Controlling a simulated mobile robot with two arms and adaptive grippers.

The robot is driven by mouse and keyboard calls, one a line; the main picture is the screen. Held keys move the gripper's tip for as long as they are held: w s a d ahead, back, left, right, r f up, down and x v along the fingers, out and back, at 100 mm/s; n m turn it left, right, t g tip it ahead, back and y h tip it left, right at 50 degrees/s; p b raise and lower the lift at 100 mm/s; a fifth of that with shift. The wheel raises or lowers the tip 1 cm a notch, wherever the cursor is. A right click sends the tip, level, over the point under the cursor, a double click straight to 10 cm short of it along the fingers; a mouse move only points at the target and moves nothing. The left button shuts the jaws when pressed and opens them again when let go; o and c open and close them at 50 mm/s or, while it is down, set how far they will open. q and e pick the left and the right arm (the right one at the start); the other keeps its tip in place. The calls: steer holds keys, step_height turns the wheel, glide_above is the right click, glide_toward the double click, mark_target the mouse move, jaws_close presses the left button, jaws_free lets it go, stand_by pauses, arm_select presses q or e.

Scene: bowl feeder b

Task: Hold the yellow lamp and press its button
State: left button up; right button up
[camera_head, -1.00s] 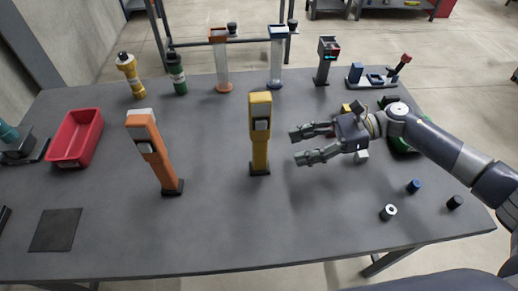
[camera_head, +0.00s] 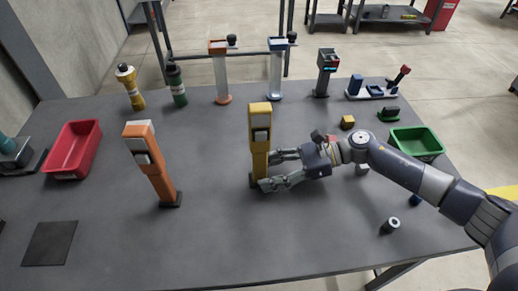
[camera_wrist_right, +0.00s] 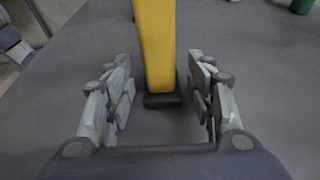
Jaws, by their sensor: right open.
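The yellow lamp (camera_head: 260,150) stands upright on the table, left of my right gripper in the head view. It has a grey panel on its upper front. My right gripper (camera_head: 268,170) is open, low on the lamp's post, one finger behind and one in front. In the right wrist view the yellow post (camera_wrist_right: 157,45) and its dark base (camera_wrist_right: 161,100) are between the two open fingers (camera_wrist_right: 160,95), with gaps on both sides. I cannot make out the button clearly. My left gripper is not in view.
An orange lamp (camera_head: 152,165) stands to the left. A red bin (camera_head: 72,150) is at the far left and a green bin (camera_head: 416,142) at the right. Bottles and dispensers line the back. A small cylinder (camera_head: 390,225) lies front right. The front middle is clear.

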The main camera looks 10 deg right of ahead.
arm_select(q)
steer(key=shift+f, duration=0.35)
arm_select(e)
steer(key=shift+x, duration=0.8)
steer(key=c, duration=1)
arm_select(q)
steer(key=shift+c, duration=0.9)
arm_select(e)
jaws_close()
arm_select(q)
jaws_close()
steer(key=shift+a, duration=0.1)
